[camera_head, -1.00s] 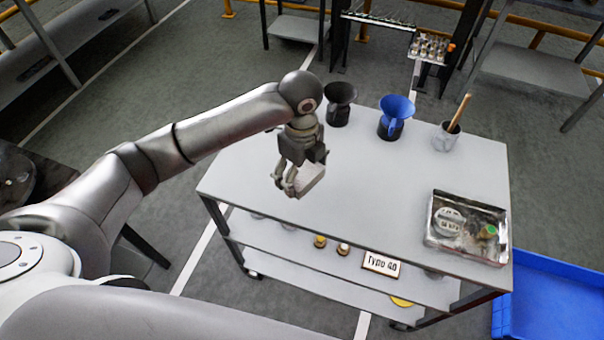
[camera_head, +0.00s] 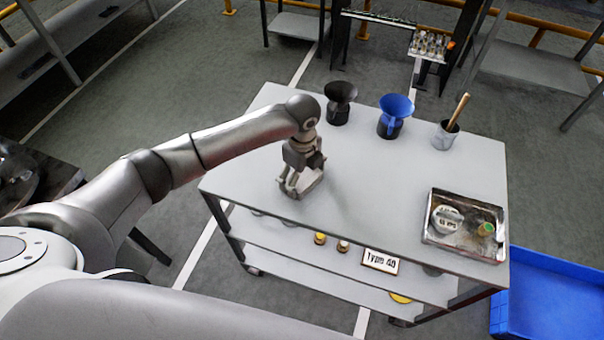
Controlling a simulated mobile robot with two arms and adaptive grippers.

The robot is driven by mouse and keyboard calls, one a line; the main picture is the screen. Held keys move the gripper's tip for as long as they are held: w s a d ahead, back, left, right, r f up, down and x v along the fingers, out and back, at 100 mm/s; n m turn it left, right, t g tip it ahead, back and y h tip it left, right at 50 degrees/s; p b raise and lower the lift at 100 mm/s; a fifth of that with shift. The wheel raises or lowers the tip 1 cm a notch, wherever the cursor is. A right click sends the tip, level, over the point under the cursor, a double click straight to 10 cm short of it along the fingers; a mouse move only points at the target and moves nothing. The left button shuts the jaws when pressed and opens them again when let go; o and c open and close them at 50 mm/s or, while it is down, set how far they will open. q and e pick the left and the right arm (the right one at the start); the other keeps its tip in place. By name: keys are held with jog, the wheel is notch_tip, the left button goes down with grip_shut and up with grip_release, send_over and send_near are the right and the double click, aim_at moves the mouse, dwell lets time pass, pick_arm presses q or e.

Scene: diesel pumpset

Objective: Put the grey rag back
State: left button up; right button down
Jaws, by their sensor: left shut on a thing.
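My left gripper (camera_head: 301,188) is over the left part of the grey trolley's top shelf (camera_head: 370,190). It points down and is shut on the grey rag (camera_head: 313,185), a small pale grey piece between and beside the fingers. The rag is at or very close to the shelf top; I cannot tell whether it touches. The fingers partly hide it. My right gripper is not in view.
On the top stand a black funnel vessel (camera_head: 339,106), a blue funnel vessel (camera_head: 395,117), a cup with a wooden handle (camera_head: 446,135) and a metal tray (camera_head: 467,252) with small items. A blue bin (camera_head: 550,295) is at right. The shelf middle is clear.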

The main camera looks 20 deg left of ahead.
aim_at(303, 175)
pick_arm(q)
jog(key=o, duration=0.9)
jog(key=shift+f, duration=0.1)
jog(key=shift+c, duration=0.2)
notch_tip(303, 175, up, 12)
jog(key=b, duration=0.1)
jog(key=shift+r, duration=0.2)
